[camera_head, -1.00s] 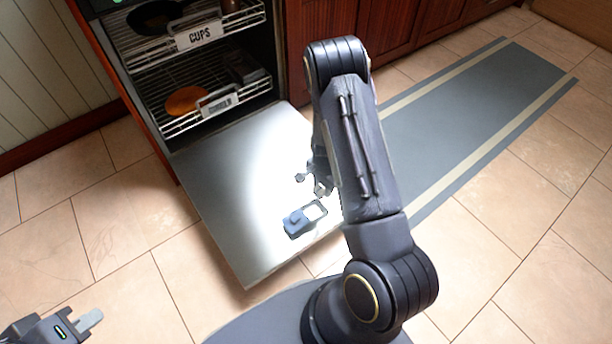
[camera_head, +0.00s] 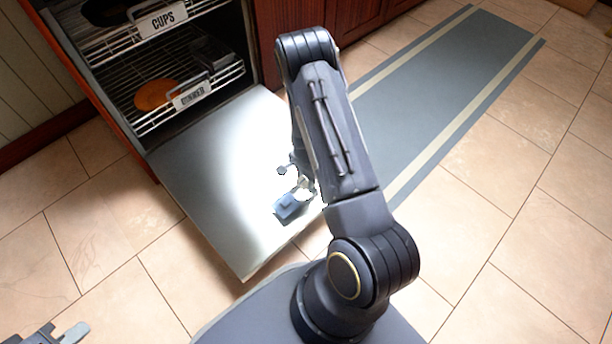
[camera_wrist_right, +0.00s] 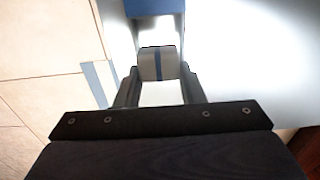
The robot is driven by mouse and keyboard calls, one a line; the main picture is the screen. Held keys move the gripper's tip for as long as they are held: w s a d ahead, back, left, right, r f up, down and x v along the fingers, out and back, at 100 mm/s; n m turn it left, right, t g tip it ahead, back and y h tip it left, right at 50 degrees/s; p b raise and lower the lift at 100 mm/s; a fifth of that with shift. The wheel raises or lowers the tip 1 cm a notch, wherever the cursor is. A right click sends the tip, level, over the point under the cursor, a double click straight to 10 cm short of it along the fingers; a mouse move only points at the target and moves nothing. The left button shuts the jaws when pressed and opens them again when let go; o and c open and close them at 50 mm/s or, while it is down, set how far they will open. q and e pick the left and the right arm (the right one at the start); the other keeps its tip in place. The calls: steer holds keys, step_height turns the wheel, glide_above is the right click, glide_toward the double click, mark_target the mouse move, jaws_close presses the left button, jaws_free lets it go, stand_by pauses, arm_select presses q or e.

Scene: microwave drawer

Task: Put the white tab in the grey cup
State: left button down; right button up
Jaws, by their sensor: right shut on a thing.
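My right gripper (camera_wrist_right: 160,88) is shut on the white tab (camera_wrist_right: 158,63), a small pale block with a blue stripe, in the right wrist view. Just beyond the tab is a grey-rimmed recess with a bright inside, which looks like the grey cup (camera_wrist_right: 158,30), with a blue part behind it. I cannot tell whether tab and cup touch. In the head view my right gripper (camera_head: 303,188) is over the open door beside a blue-grey part (camera_head: 291,206); the cup is mostly hidden there. My left gripper (camera_head: 62,335) is at the bottom left edge; its jaws are unclear.
The open door (camera_head: 205,165) lies flat, with strong glare. Behind it are an upper rack labelled CUPS (camera_head: 162,19) and a lower rack (camera_head: 192,94) with an orange plate (camera_head: 157,95). A grey striped mat (camera_head: 440,85) lies on the tiled floor to the right.

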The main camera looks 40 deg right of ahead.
steer(key=shift+f+b, duration=1.5)
steer(key=shift+f, duration=0.7)
